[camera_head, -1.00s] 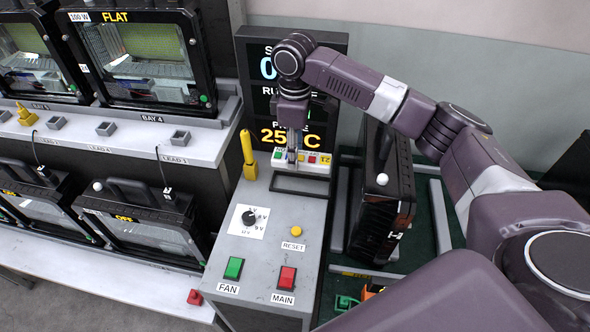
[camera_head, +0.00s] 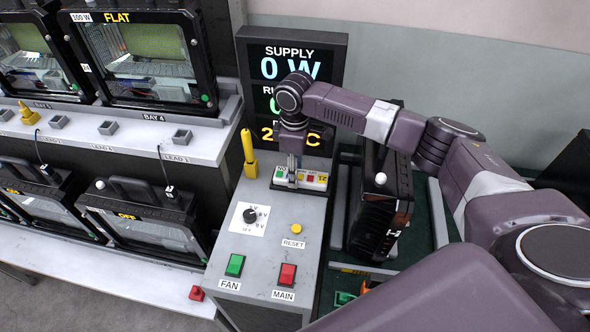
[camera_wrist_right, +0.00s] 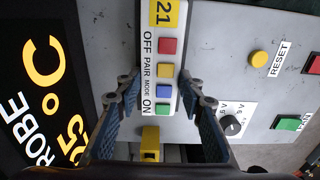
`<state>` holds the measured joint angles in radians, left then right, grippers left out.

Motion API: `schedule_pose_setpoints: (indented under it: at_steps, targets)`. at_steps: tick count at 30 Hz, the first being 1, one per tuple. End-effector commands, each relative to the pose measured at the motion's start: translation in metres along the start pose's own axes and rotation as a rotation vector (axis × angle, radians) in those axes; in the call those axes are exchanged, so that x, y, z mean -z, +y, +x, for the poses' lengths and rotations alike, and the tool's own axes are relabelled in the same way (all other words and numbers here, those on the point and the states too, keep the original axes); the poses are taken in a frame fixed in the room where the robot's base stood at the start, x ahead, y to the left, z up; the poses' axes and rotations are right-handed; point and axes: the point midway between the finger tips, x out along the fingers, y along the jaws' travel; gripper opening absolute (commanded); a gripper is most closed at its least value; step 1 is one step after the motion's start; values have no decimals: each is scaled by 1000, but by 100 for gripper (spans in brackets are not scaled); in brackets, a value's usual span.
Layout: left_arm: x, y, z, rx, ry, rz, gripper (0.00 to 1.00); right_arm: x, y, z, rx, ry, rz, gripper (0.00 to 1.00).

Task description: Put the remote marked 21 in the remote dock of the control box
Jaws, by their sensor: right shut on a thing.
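The remote marked 21 (camera_head: 315,180) is white with green, red and other coloured buttons and a yellow 21 label. It also shows in the right wrist view (camera_wrist_right: 163,58). My right gripper (camera_head: 293,180) is shut on its sides, with one finger on each side in the wrist view (camera_wrist_right: 160,88). The remote is over the dark-rimmed remote dock (camera_head: 300,190) on top of the grey control box (camera_head: 262,208). It covers most of the dock; I cannot tell whether it is seated or slightly above. My left gripper is not in view.
A yellow upright handle (camera_head: 249,150) stands left of the dock. The display panel (camera_head: 325,60) rises behind. A dial (camera_head: 250,215), the reset button (camera_head: 296,229), and green and red switches (camera_head: 287,273) are in front. A black floodlight housing (camera_head: 378,215) stands close on the right.

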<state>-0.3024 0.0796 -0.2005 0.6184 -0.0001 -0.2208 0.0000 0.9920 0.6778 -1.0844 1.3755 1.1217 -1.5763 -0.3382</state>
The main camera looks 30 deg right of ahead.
Motion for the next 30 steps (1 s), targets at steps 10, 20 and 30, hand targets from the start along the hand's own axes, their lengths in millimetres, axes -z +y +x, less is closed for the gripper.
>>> schedule_pose_setpoints:
  at_steps: [10,20,30]
  targets:
    - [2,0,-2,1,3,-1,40,0,0,9,-1,1,0,5]
    - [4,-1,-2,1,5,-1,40,0,0,9,0,0,0,53]
    - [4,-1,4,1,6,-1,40,0,1,-7,-3,2,0,53]
